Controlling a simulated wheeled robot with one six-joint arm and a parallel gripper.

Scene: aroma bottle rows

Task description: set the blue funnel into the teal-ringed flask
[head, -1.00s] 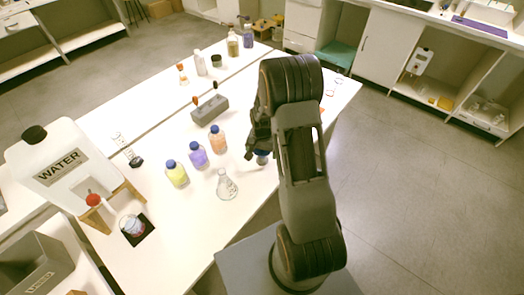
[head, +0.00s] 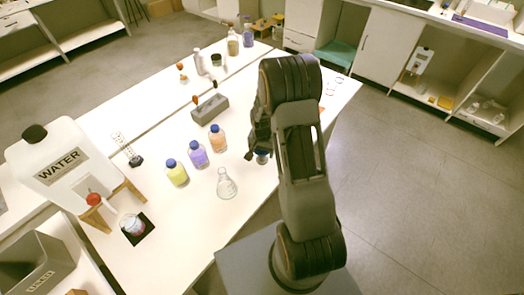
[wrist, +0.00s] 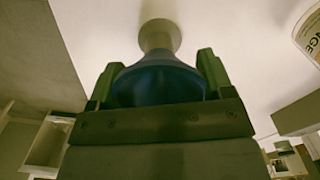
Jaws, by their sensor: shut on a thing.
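The blue funnel (wrist: 158,82) is between the two green fingers of my gripper (wrist: 160,85) in the wrist view, and the gripper is shut on it. A pale stem-like shape rises beyond its blue cone. In the head view my gripper (head: 260,150) is partly hidden behind my arm, and a small blue part of the funnel (head: 262,158) shows just below it. The clear conical flask (head: 227,187) stands upright on the white table, to the left of the gripper and apart from it. A teal ring on the flask is too small to make out.
Yellow (head: 177,174), purple (head: 198,155) and orange (head: 217,139) bottles with blue caps stand in a row left of and behind the flask. A grey block (head: 209,108) is farther back. A water container (head: 60,160) stands at left. Bare table lies in front of the flask.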

